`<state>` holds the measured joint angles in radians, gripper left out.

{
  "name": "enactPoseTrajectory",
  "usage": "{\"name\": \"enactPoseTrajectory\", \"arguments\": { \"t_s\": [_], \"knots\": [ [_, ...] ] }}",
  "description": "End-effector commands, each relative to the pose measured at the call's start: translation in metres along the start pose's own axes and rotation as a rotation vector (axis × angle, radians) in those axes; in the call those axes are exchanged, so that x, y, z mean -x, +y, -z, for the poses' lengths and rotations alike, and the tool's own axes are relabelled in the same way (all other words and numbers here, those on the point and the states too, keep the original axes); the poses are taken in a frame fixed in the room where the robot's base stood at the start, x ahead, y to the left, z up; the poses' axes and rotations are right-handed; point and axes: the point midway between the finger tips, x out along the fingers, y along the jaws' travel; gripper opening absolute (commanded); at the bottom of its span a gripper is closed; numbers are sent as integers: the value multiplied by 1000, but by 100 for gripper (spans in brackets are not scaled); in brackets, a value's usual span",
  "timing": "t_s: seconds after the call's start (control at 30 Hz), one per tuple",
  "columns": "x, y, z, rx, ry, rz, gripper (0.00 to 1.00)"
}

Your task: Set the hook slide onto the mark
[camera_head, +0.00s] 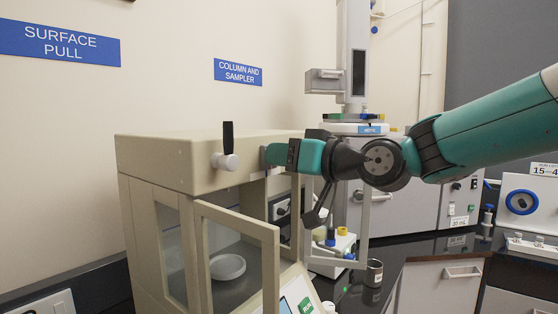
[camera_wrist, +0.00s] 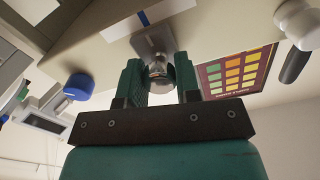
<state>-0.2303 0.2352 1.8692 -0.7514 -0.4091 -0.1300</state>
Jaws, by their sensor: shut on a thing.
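The beige tensiometer-like cabinet (camera_head: 150,165) stands left of centre in the head view. My gripper (camera_head: 268,154) is at its upper front, right of a white knob with a black lever (camera_head: 227,160). In the wrist view, my gripper (camera_wrist: 160,78) is shut on a round metal knob (camera_wrist: 157,66) on a grey plate, which I take to be the hook slide (camera_wrist: 146,42). A white strip with a blue mark (camera_wrist: 144,18) lies just beyond the plate. I cannot tell whether plate and mark line up. The fingers hide part of the knob.
The cabinet's framed glass door (camera_head: 238,255) stands open below my gripper, with a white dish (camera_head: 228,267) inside. A metal cup (camera_head: 374,273) stands on the dark bench to the right. In the wrist view, a colour chart (camera_wrist: 238,70) and the white knob (camera_wrist: 297,22) are at right.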

Motion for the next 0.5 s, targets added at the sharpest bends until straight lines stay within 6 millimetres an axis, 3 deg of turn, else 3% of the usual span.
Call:
{"name": "enactPoseTrajectory", "arguments": {
  "t_s": [0.03,0.07,0.13,0.5],
  "knots": [
    [0,0,0,-1,-2,-1,0],
    [0,0,0,-1,-2,-1,38],
    [0,0,0,-1,-2,-1,54],
    [0,-1,0,-1,-2,1,57]
  ]
}}
